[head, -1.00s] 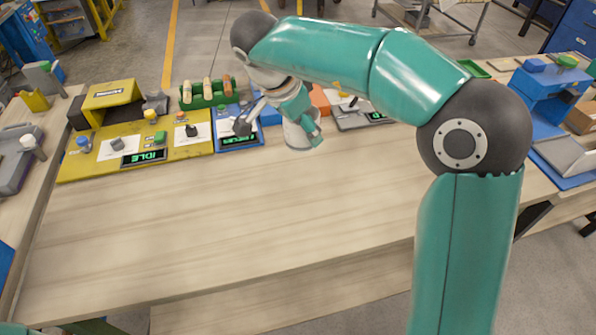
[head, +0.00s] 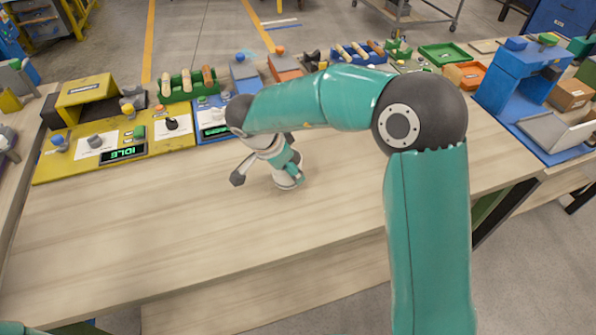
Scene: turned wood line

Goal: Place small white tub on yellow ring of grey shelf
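My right arm reaches in from the right, and its gripper (head: 264,178) is low over the middle of the bench, angled down. A small pale round piece shows at the gripper's lower end, close to the bench top. I cannot tell whether it is the white tub or part of the gripper. I cannot make out the grey shelf or its yellow ring. My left gripper is out of view.
A yellow station (head: 110,148) with an "IDLE" display stands at the back left, beside a green rack (head: 186,86) of wooden pieces. A blue station (head: 512,80) with a grey sloped plate (head: 550,133) is at the right. The front of the bench top (head: 150,235) is clear.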

